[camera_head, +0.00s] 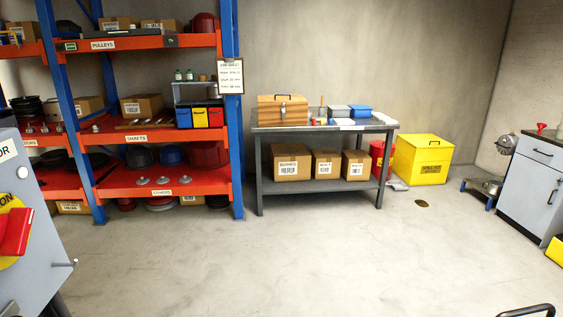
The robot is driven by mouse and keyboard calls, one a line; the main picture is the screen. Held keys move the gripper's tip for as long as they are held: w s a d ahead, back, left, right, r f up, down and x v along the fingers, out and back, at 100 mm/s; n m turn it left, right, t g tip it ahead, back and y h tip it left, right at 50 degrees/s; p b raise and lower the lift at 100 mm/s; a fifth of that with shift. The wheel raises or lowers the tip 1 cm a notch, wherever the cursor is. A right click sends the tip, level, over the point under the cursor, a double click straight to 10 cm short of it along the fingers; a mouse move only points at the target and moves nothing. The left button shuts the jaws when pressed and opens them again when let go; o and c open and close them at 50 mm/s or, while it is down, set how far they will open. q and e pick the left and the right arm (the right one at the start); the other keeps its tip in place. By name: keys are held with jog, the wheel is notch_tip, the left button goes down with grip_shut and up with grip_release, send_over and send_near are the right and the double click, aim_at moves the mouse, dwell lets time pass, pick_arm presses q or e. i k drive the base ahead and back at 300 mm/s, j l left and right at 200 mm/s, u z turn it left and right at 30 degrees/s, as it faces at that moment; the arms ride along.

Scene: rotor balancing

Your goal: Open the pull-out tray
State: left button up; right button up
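No thing in view is clearly marked as the pull-out tray. A grey cabinet (532,182) at the right edge has a shut drawer (542,153) with a dark bar handle above a door. A flat dark grey slab (125,42) lies along the top shelf of the blue and orange rack at left; I cannot tell whether it slides. Neither of my grippers is in view.
A workbench (380,127) with a wooden chest (282,110) stands at the back wall. A yellow bin (422,160) is right of it. A grey machine housing (45,240) fills the left edge. A dark bar (525,310) shows at bottom right. The middle floor is clear.

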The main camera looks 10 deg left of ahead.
aim_at(150, 30)
jog(key=i+u, duration=0.25)
jog(key=i, duration=0.4)
jog(key=i+u, duration=0.25)
jog(key=i, duration=0.4)
jog(key=i+l+u, duration=0.25)
jog(key=i, duration=0.4)
jog(key=i+j+u, duration=0.1)
jog(key=i+u, duration=0.7)
jog(key=i+l+u, duration=0.1)
jog(key=i+u, duration=0.3)
jog(key=i+j+u, duration=0.1)
jog(key=i, duration=0.4)
jog(key=i+j+u, duration=0.1)
jog(key=i, duration=0.45)
jog(key=i+j+z, duration=0.1)
jog(key=i+z, duration=0.3)
jog(key=i+j+z, duration=0.65)
jog(key=i+z, duration=0.15)
jog(key=j+z, duration=0.25)
jog(key=j, duration=1.25)
jog(key=j+z, duration=0.25)
jog(key=j, duration=1.2)
